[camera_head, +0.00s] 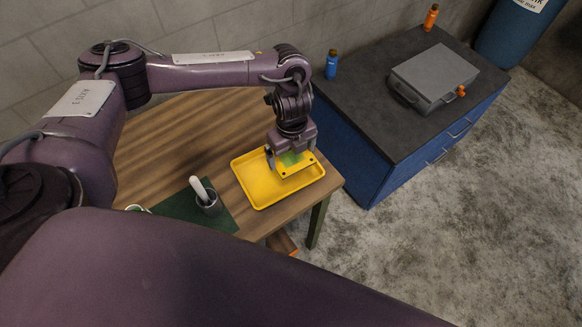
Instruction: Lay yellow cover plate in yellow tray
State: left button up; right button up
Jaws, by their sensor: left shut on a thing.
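The yellow tray (257,198) lies on the wooden table near its right corner. My left gripper (291,161) is above the right part of the tray, pointing down. It is shut on the yellow cover plate (296,167), which shows dark holes near its corners and a green patch under the gripper. The plate is over the tray's inside; I cannot tell whether it touches the tray floor. My right gripper is not in view.
A grey cup with a white-handled tool (208,203) stands on a dark green mat (180,208) left of the tray. A blue cabinet (352,150) with a grey case (434,80) and bottles stands right of the table. Bare wood (165,150) lies behind the mat.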

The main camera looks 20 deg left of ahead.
aim_at(292, 158)
pick_arm(q)
notch_tip(292, 158, down, 4)
jog(key=shift+d+f, duration=0.1)
notch_tip(292, 158, down, 4)
jog(key=shift+r+p, duration=0.25)
jog(key=shift+p, duration=0.25)
jog(key=shift+f, duration=0.5)
